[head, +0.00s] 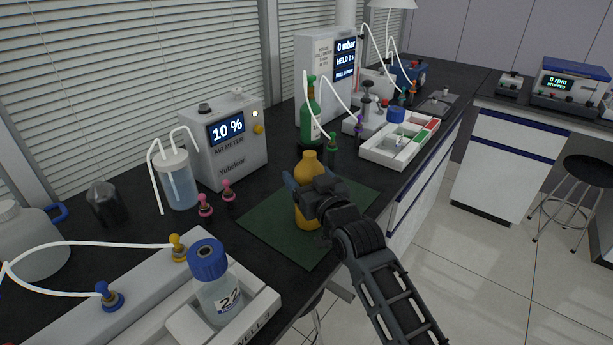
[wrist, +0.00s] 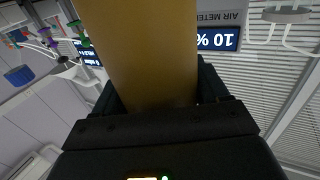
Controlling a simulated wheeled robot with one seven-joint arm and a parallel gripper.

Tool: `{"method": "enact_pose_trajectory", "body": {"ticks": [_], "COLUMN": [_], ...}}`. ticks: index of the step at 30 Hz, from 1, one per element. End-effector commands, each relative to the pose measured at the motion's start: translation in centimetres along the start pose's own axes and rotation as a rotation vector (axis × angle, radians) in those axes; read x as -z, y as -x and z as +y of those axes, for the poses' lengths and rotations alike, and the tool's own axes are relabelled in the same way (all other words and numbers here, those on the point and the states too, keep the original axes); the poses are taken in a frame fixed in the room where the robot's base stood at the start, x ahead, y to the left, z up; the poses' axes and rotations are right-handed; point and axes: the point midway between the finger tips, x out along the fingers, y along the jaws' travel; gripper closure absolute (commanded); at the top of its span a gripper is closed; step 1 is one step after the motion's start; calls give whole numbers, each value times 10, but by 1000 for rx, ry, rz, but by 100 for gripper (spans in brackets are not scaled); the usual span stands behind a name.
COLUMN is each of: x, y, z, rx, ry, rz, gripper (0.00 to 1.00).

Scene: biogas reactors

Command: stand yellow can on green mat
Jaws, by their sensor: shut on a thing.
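The yellow can (head: 307,208) is upright over the middle of the green mat (head: 272,232) in the head view. I cannot tell whether its base touches the mat. My gripper (head: 308,193) is shut on the can from the right, around its middle. In the wrist view the can (wrist: 150,50) fills the space between the two dark fingers (wrist: 155,95). The can's far side is hidden, and my gripper and wrist cover part of the mat's right side.
A green bottle (head: 311,115) stands behind the mat. A white tray (head: 372,152) lies behind right. The air meter box (head: 228,145) and pink-topped fittings (head: 228,190) are left. A labelled jar (head: 219,295) in a white rack is front left. The mat's left part is clear.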

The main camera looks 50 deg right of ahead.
Motion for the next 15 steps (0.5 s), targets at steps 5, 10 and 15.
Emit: {"method": "enact_pose_trajectory", "body": {"ticks": [5, 10, 15], "x": [-1, -1, 0], "y": [0, 0, 0], "z": [0, 0, 0], "rx": [0, 0, 0], "ry": [0, 0, 0], "rz": [0, 0, 0], "gripper": [12, 1, 1]}}
